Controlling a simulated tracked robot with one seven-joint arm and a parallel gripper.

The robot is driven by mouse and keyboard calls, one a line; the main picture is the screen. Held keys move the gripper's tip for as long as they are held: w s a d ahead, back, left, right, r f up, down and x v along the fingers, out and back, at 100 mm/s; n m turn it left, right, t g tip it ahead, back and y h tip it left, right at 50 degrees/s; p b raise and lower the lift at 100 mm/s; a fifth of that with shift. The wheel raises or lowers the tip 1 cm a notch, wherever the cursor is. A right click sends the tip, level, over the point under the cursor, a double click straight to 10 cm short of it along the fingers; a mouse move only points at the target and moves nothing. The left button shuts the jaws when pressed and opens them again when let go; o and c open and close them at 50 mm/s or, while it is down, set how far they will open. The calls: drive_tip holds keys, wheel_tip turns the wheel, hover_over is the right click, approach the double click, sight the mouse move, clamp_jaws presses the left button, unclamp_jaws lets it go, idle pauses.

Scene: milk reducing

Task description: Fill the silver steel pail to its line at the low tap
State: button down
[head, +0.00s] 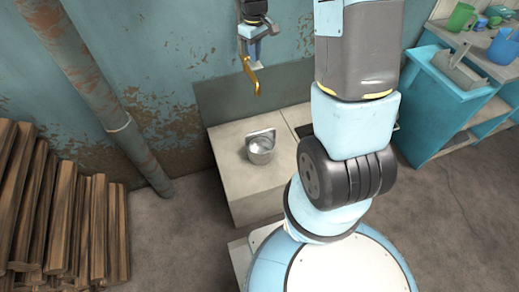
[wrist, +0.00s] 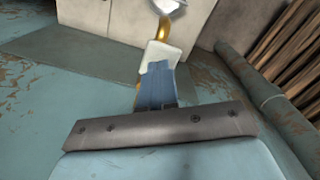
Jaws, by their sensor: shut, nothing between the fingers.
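The silver steel pail (head: 261,152) stands upright on the pale block below the tap, its handle raised at the back. The brass tap (head: 250,76) is on the wall side above it, its spout pointing down. My gripper (head: 256,65) is shut and empty, right beside the upper part of the tap; I cannot tell whether it touches it. In the wrist view my gripper (wrist: 160,55) covers part of the brass tap (wrist: 163,28), and the pail (wrist: 168,5) is cut by the top edge. The pail's line and water level are too small to read.
The pale block (head: 240,190) has bare room around the pail. A rusty pipe (head: 110,110) runs down the wall at left, beside stacked timber (head: 65,215). A blue bench (head: 445,95) with a green jug (head: 461,17) and blue bucket (head: 503,47) stands at right.

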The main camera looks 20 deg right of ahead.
sight(255, 64)
drive_tip(key=shift+f, duration=1.75)
idle(6.2)
